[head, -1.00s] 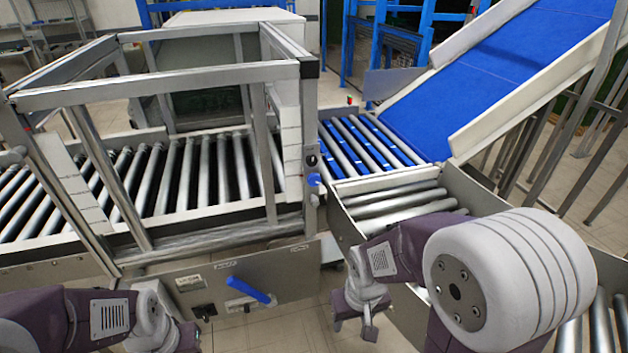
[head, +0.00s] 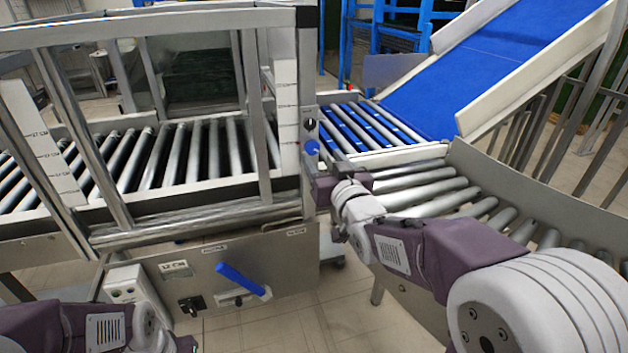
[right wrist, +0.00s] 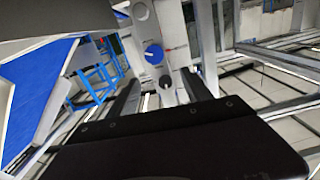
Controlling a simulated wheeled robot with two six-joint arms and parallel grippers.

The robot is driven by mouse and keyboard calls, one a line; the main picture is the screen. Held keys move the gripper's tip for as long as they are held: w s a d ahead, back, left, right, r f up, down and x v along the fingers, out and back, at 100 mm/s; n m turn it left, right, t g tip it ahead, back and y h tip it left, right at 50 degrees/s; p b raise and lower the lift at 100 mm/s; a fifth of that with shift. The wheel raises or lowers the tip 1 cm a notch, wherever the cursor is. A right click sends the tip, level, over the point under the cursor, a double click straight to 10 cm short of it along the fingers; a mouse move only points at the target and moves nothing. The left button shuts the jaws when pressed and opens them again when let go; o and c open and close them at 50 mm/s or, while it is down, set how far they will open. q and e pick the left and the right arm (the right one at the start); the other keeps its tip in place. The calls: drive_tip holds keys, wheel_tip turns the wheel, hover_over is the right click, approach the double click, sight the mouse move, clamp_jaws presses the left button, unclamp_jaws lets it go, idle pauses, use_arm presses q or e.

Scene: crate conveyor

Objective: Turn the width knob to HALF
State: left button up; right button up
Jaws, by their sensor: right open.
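A round blue knob (head: 312,147) sits on the grey post at the near right corner of the frame, with a small black knob (head: 311,124) above it. I cannot read which one is the width knob, nor its setting. The blue knob also shows in the right wrist view (right wrist: 154,54), ahead of the fingers. My right gripper (head: 326,161) is open and empty just below and right of the blue knob, apparently apart from it. In the right wrist view the gripper (right wrist: 163,92) has its dark fingers spread.
Metal frame bars stand left of the post. A roller conveyor (head: 425,188) lies under my right arm, and a blue belt (head: 480,60) slopes up behind it.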

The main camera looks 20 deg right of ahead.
sight(313, 149)
drive_tip(key=w, duration=0.3)
drive_tip(key=w+f, duration=0.1)
drive_tip(key=w, duration=0.2)
drive_tip(key=w+f, duration=0.1)
drive_tip(key=w, duration=0.2)
drive_tip(key=shift+d, duration=0.1)
drive_tip(key=shift+s, duration=0.1)
clamp_jaws()
use_arm(q)
wheel_tip(313, 149, down, 2)
drive_tip(key=shift+f, duration=0.2)
use_arm(e)
drive_tip(key=shift+f, duration=0.1)
